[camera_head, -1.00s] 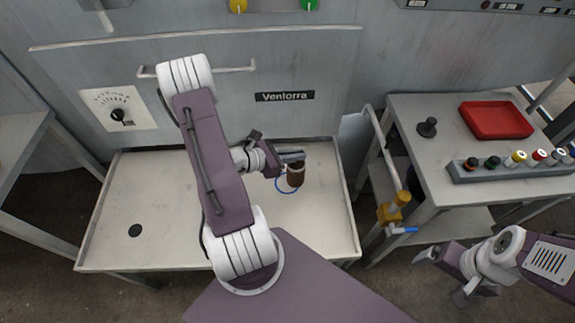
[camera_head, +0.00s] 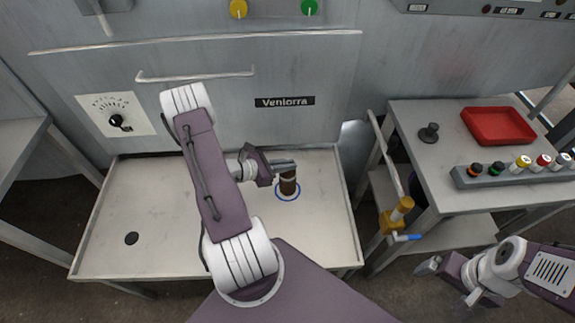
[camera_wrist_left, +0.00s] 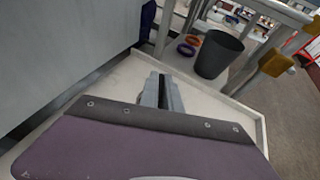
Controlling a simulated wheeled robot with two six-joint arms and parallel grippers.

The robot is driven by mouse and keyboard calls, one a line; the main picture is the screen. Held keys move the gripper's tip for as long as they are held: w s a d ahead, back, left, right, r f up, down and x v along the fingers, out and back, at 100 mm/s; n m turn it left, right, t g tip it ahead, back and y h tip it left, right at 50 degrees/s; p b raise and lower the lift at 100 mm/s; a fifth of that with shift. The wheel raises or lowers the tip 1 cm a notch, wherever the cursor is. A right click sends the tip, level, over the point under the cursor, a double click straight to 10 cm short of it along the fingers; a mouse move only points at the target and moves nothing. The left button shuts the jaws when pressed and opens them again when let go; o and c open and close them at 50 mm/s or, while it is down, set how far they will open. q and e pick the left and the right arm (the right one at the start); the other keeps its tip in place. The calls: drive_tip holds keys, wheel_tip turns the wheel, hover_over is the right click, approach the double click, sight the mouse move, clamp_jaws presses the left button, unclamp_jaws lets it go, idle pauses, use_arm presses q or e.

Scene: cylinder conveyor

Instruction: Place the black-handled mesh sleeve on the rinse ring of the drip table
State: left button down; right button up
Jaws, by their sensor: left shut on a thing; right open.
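The gripper hides most of the sleeve's handle. The sleeve is upright, with its lower end inside the outline of the blue-edged rinse ring (camera_head: 288,198) on the pale drip table (camera_head: 180,235). I cannot tell whether it touches the table. In the left wrist view the closed fingers (camera_wrist_left: 160,92) show, but the sleeve is hidden. My right gripper (camera_head: 450,282) is open and empty at the lower right, away from the table.
The drip table has a raised rim and a dark drain hole (camera_head: 132,238). A grey panel stands behind it. A yellow valve (camera_head: 397,213) with a blue lever stands right of it. A side bench holds a red tray (camera_head: 498,126) and a rack of several capped bottles (camera_head: 515,174).

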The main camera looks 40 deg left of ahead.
use_arm(q)
drive_tip(key=c, duration=2)
unclamp_jaws()
drive_tip(key=shift+f, duration=0.2)
drive_tip(key=o, duration=0.4)
drive_tip(key=shift+o, duration=0.2)
drive_tip(key=shift+r, duration=0.3)
drive_tip(key=p+v, duration=0.2)
drive_tip(key=v, duration=1)
drive_tip(key=shift+a+f, duration=0.1)
drive_tip(key=shift+f, duration=0.05)
